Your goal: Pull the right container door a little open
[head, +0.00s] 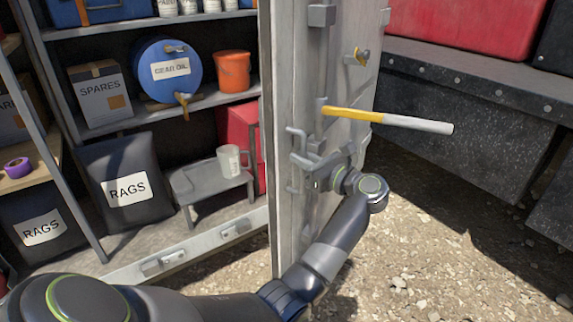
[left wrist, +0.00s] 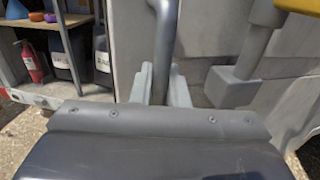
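The grey right container door (head: 342,85) stands swung out, nearly edge-on in the head view, with the container's interior visible to its left. A bent grey pull handle (head: 291,136) sticks out from its face; the bar also shows upright in the left wrist view (left wrist: 166,40). A lever with a yellow and grey grip (head: 385,119) juts to the right above the handle. My left gripper (head: 300,164) is at the handle. In the left wrist view its two fingers (left wrist: 161,84) sit close on both sides of the bar and look closed on it. My right gripper is out of view.
Shelves inside hold a blue gear oil drum (head: 168,71), an orange bucket (head: 233,71) and a spares box (head: 99,93). A rags bin (head: 121,183) and a grey step stool (head: 207,184) stand below. Gravel ground (head: 430,245) right of the door is clear up to a dark tank wall (head: 470,95).

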